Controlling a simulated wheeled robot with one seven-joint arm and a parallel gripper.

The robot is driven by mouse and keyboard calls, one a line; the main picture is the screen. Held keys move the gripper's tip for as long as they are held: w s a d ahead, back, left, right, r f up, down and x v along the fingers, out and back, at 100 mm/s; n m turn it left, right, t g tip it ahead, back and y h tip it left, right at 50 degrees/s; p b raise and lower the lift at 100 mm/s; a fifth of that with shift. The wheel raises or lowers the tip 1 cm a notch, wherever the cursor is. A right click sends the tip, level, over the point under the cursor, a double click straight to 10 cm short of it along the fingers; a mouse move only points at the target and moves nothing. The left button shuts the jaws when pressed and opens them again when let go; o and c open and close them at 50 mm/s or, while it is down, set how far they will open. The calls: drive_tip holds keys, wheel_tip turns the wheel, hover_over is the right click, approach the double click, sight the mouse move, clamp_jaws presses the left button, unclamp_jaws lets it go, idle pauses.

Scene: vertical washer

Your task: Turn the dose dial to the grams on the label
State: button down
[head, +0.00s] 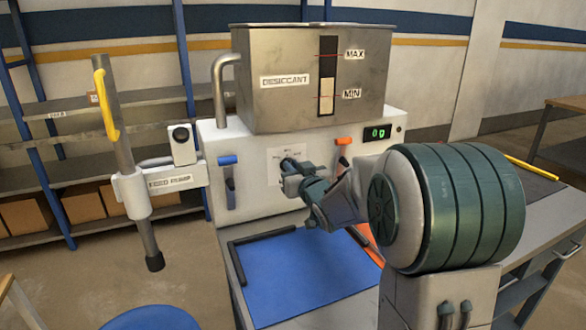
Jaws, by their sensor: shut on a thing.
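The white dosing machine (258,198) stands at the back of the bench under a metal desiccant hopper (275,105). My gripper (288,168) is at the front panel, shut on the dark dose dial (285,163). My gripper and wrist hide most of the dial, so its setting cannot be read. A pale plate with small print (283,152) shows behind the dial, too small to read. The green display (376,133) appears to show 0 g. No label with a readable gram figure is in view.
A blue lever (229,180) is left of the dial and an orange-handled one (343,150) is right. A blue mat (305,277) lies in front, clear.

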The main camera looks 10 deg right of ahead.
drive_tip(key=shift+w+d+f+m+p, duration=0.15)
drive_tip(key=shift+m+p, duration=0.15)
drive_tip(key=shift+m, duration=1.35)
drive_tip(key=shift+s+d+m+p, duration=0.1)
drive_tip(key=shift+m+p, duration=0.2)
drive_tip(key=shift+m, duration=1.4)
drive_tip(key=shift+w+d+f+m+p, duration=0.15)
drive_tip(key=shift+m+p, duration=0.15)
drive_tip(key=shift+m, duration=1.35)
drive_tip(key=shift+s+r, duration=0.1)
drive_tip(key=c, duration=1.5)
unclamp_jaws()
drive_tip(key=shift+s, duration=0.1)
drive_tip(key=s+d, duration=0.1)
drive_tip(key=s, duration=0.8)
drive_tip(key=s+d, duration=0.1)
drive_tip(key=s, duration=0.3)
drive_tip(key=shift+s+d, duration=0.2)
drive_tip(key=shift+d, duration=0.15)
